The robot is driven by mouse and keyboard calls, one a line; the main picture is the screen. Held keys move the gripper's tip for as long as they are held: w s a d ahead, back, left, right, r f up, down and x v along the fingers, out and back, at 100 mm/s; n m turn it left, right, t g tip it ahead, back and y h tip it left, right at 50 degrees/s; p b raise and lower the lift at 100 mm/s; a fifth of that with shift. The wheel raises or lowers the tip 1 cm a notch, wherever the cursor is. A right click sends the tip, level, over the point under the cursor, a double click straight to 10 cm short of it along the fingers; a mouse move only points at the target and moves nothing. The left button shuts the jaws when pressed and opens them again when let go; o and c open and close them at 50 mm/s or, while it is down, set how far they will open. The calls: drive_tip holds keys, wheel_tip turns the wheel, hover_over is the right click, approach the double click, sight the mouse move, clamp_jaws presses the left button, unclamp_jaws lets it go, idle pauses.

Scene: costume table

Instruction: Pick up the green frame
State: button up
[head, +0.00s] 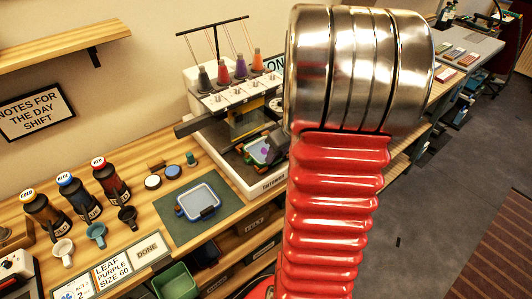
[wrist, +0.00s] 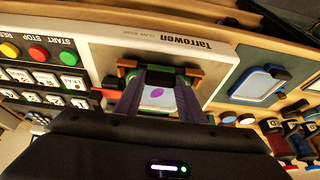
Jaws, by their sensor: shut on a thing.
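The green frame (wrist: 188,79) holds pale cloth with a purple patch and sits at the embroidery machine, by its brown holder (wrist: 127,66). In the head view the green frame (head: 251,151) shows beneath the machine's heads. My gripper (wrist: 160,92) has its two fingers at the near edge of the green frame and is shut on it. In the head view my gripper (head: 276,147) is partly hidden behind my arm. Whether the frame is clear of the holder cannot be told.
The embroidery machine (head: 205,81) with several thread cones surrounds the frame closely. A blue frame (head: 199,203) lies on a green mat (head: 178,229) to the left. Several bottles (head: 80,197) and cups stand further left. A green bin (head: 175,282) is below the table edge.

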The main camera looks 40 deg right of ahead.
drive_tip(key=shift+r, duration=0.15)
drive_tip(key=shift+c, duration=0.2)
drive_tip(key=shift+r, duration=0.9)
drive_tip(key=shift+v, duration=0.8)
drive_tip(key=s+a, duration=0.2)
drive_tip(key=s, duration=1.5)
drive_tip(key=shift+s, duration=0.2)
